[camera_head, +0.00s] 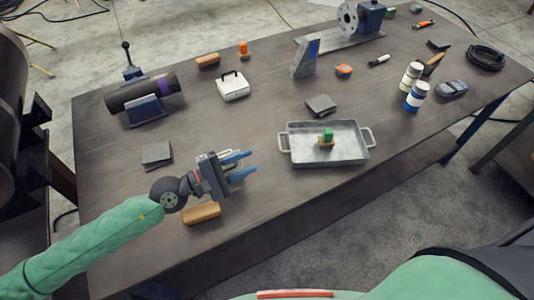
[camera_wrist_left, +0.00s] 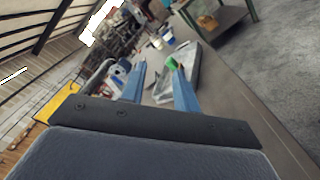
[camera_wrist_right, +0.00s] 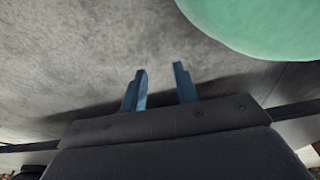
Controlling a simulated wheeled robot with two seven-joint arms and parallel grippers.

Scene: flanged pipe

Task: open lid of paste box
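A white box with a handle on top (camera_head: 233,88) stands shut on the table, left of centre; I take it for the paste box, but no label can be read. My left gripper (camera_head: 250,164) is open and empty over the front left of the table, nearer to me than the white box and apart from it. Its blue fingers point right toward the metal tray. In the left wrist view, the open fingers (camera_wrist_left: 157,72) show with nothing between them. My right gripper (camera_wrist_right: 160,80) is open and empty above the concrete floor; it is outside the head view.
A metal tray (camera_head: 294,154) holds a small block with a green top (camera_head: 327,135). A wooden-backed brush or block (camera_head: 201,213) lies below my left gripper. A dark pipe (camera_head: 120,94), an angled grey block (camera_head: 304,60) and bottles (camera_head: 411,75) stand around. Table between gripper and white box is mostly bare.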

